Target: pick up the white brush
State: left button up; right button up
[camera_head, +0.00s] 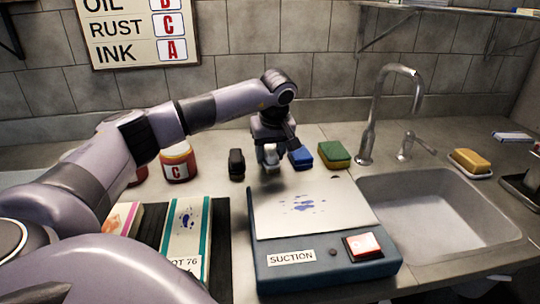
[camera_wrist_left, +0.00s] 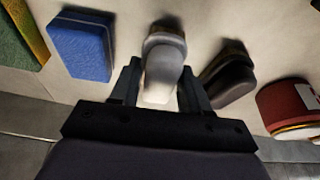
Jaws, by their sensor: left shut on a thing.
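The white brush (camera_wrist_left: 163,73) is between the two fingers of my left gripper (camera_wrist_left: 157,95) in the left wrist view. The fingers are shut on its pale handle, and its darker end points away from the gripper. In the head view the left gripper (camera_head: 270,150) is over the counter behind the suction board, and the white brush (camera_head: 271,156) shows as a small pale shape below it. I cannot tell whether the brush touches the counter. My right gripper is not in view.
A black brush (camera_head: 236,164) and a blue sponge-like block (camera_head: 301,157) flank the gripper closely. A green and yellow sponge (camera_head: 334,154) lies farther right. The suction board (camera_head: 320,262) stands in front, the sink (camera_head: 440,215) right, a red jar (camera_head: 178,162) left.

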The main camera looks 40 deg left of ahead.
aim_at(270, 149)
pick_arm(q)
notch_tip(270, 149, up, 19)
jog(key=p, duration=0.2)
jog(key=shift+r, duration=0.15)
jog(key=o, duration=0.3)
jog(key=shift+c, duration=0.8)
